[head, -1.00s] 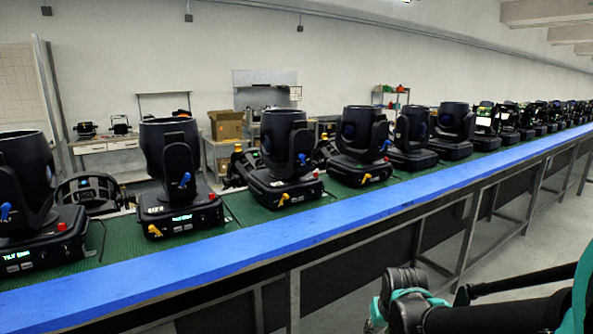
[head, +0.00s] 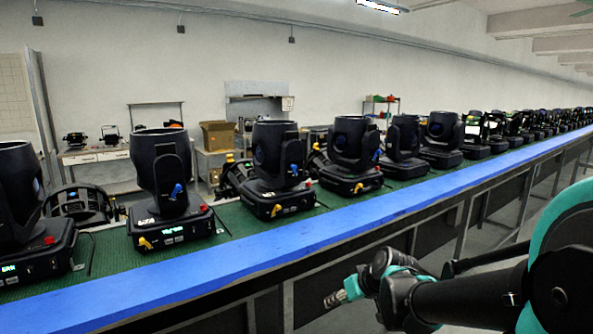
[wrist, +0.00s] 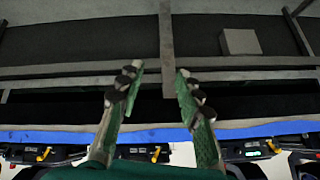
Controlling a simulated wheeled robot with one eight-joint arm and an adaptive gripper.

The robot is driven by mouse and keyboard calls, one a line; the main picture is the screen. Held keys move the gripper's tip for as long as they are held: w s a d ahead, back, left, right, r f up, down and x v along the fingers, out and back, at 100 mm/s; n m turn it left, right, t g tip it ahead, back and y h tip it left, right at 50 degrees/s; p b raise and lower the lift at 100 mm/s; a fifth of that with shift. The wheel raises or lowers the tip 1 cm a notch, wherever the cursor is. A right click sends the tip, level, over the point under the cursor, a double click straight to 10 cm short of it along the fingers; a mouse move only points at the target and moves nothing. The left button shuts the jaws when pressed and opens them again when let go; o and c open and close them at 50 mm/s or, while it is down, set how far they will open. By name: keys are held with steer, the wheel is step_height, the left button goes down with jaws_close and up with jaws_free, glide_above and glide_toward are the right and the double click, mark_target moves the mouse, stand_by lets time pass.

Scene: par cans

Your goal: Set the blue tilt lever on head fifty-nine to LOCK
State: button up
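Black moving heads stand in a row on the green bench top (head: 105,244). A near one (head: 160,165) has a blue lever (head: 178,191) on its yoke, a yellow lever and red knob on its base, and a lit display. The head to its right (head: 275,160) has a blue lever (head: 294,169), and another farther right (head: 352,148) has one too (head: 376,154). Head numbers and lever markings are too small to read. My gripper (head: 335,298) is in front of the bench, apart from all heads. In the wrist view my gripper (wrist: 160,78) is open and empty.
A blue front edge (head: 300,244) runs along the bench, with metal legs below. More heads recede to the far right. A cardboard box (head: 217,135) and side tables stand behind. The floor in front of the bench looks clear.

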steer(key=w+a+r+n+t+y, duration=0.2)
steer(key=w+r, duration=0.3)
steer(key=r, duration=0.2)
steer(key=w+a+r+n+t+y, duration=0.2)
steer(key=w+a+r, duration=0.1)
steer(key=w+r, duration=0.25)
steer(key=n+t+y, duration=0.1)
steer(key=t+y, duration=0.1)
steer(key=t, duration=0.3)
glide_toward(295, 168)
steer(key=x, duration=0.9)
steer(key=shift+w, duration=0.1)
steer(key=shift+c, duration=0.5)
jaws_close()
